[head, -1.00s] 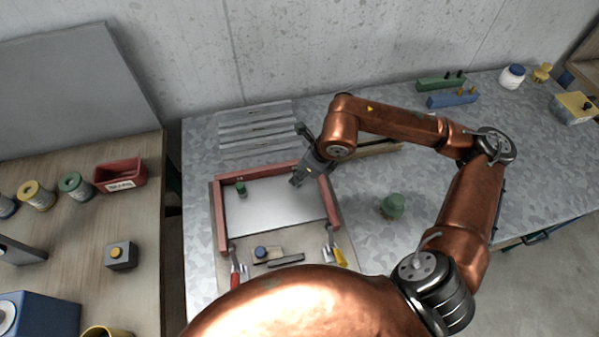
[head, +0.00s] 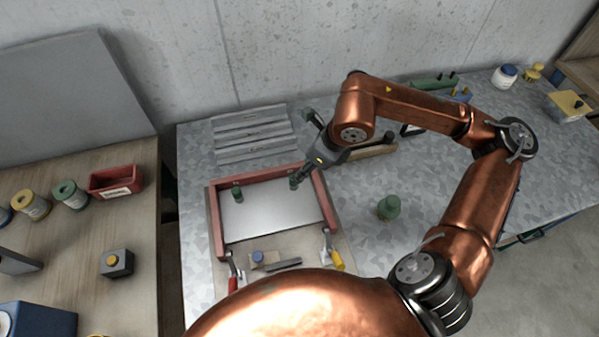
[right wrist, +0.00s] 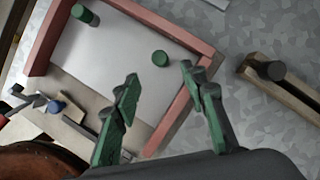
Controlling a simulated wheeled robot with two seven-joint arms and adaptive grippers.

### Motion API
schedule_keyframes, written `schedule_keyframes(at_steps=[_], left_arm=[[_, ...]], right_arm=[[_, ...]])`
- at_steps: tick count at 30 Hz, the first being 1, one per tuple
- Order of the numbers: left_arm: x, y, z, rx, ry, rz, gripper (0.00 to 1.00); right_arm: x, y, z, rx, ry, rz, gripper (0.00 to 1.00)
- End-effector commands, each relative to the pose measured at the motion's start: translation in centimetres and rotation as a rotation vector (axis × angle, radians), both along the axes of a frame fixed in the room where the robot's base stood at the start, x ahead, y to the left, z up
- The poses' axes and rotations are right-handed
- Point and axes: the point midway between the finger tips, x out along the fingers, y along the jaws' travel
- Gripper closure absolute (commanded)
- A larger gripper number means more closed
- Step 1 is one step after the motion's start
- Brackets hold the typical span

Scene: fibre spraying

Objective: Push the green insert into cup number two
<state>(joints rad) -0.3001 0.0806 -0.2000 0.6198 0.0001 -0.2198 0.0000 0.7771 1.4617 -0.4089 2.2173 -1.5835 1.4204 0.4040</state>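Two small green cylinders stand on the pale plate (head: 268,212) inside the red frame: one at the left (head: 237,194), one near the right side (head: 294,183). The right wrist view shows them too, the left one (right wrist: 85,14) and the right one (right wrist: 160,58). I cannot tell which is the insert or the cup, and no number is readable. My right gripper (right wrist: 160,84) is open with nothing between its green-padded fingers. In the head view it (head: 305,171) is close to the right cylinder, apart from it in the wrist view. My left gripper is out of view.
The red frame (head: 219,222) borders the plate. Tools lie along its front, including a yellow-handled one (head: 337,260). A larger green object (head: 388,207) stands right of the frame. A wooden block (right wrist: 292,83) with a dark knob lies beyond. Grey slats (head: 250,136) lie behind.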

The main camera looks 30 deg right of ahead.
Motion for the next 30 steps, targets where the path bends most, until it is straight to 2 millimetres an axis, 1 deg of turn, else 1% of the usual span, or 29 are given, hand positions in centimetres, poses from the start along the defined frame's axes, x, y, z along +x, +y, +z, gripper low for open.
schedule_keyframes(at_steps=[1,3,8,26,29,30], left_arm=[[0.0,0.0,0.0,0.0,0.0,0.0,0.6],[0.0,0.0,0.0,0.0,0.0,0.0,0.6],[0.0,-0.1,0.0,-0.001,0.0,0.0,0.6],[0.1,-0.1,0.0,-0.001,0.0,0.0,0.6],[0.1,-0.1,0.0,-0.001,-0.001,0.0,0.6],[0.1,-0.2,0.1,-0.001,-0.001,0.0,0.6]], right_arm=[[-0.3,-0.3,0.8,-0.003,-0.003,-0.001,0.61],[-0.6,-0.4,1.7,-0.002,-0.002,-0.001,0.61],[-1.0,-0.6,2.9,0.0,-0.001,0.0,0.61],[-1.1,-0.6,3.1,0.003,0.002,-0.001,0.61],[-0.9,-0.2,3.3,0.056,0.027,-0.025,0.61],[-0.7,0.2,3.6,0.107,0.05,-0.047,0.61]])
